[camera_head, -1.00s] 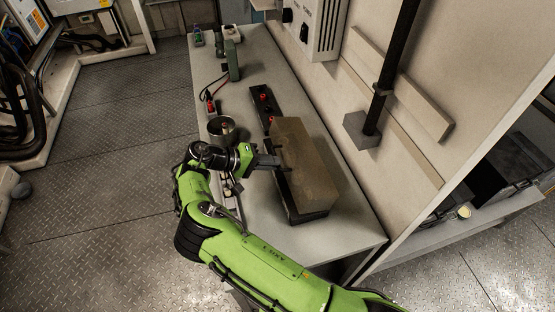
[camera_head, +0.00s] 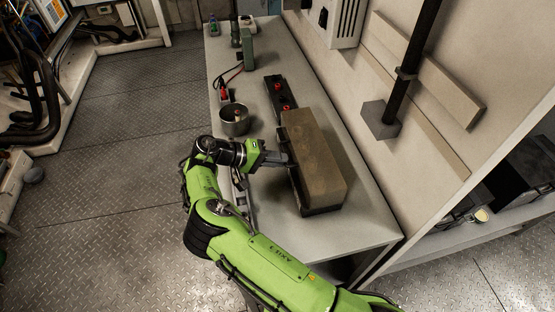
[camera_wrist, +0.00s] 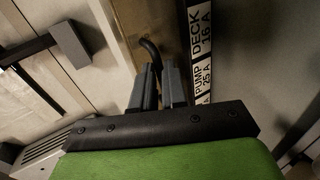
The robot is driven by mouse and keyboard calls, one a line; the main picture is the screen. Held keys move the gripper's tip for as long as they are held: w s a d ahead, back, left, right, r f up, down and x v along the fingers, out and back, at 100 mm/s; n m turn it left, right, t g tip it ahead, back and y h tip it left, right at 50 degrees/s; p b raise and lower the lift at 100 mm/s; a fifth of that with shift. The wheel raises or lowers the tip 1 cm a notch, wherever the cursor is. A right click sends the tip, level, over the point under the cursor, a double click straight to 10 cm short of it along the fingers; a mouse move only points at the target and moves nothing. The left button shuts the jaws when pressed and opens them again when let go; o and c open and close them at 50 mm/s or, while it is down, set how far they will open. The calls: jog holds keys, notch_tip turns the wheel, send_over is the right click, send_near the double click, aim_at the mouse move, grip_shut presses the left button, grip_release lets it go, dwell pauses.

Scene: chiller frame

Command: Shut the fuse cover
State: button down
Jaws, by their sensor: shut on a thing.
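The fuse cover (camera_head: 318,155) is a long brown box-like lid over a dark base (camera_head: 322,211) on the bench. Whether it sits fully flat on the base I cannot tell. My gripper (camera_head: 286,161) reaches in from the left and meets the cover's left side. In the wrist view, the two grey fingers of my gripper (camera_wrist: 160,84) are close together at a dark bent handle (camera_wrist: 149,48), shut on it. The brown cover (camera_wrist: 172,25) shows behind the handle. Beside it runs a black strip with white labels (camera_wrist: 200,50) reading DECK 16 A and PUMP 25 A.
The grey bench (camera_head: 365,222) has a clear front right corner. A metal pot (camera_head: 234,122), a black block with red parts (camera_head: 280,94) and a green box (camera_head: 248,50) stand behind my gripper. A wall with a black pole (camera_head: 406,73) rises on the right.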

jog(key=shift+s+f, duration=0.2)
jog(key=shift+f, duration=0.3)
jog(key=shift+s+f, duration=0.2)
jog(key=shift+f, duration=0.25)
jog(key=c, duration=1.5)
grip_release()
jog(key=o, duration=0.3)
jog(key=shift+w+a+f, duration=0.1)
jog(key=shift+w+a, duration=0.05)
jog(key=shift+w, duration=0.05)
jog(key=shift+a, duration=0.1)
jog(key=v, duration=0.7)
jog(key=shift+r, duration=0.35)
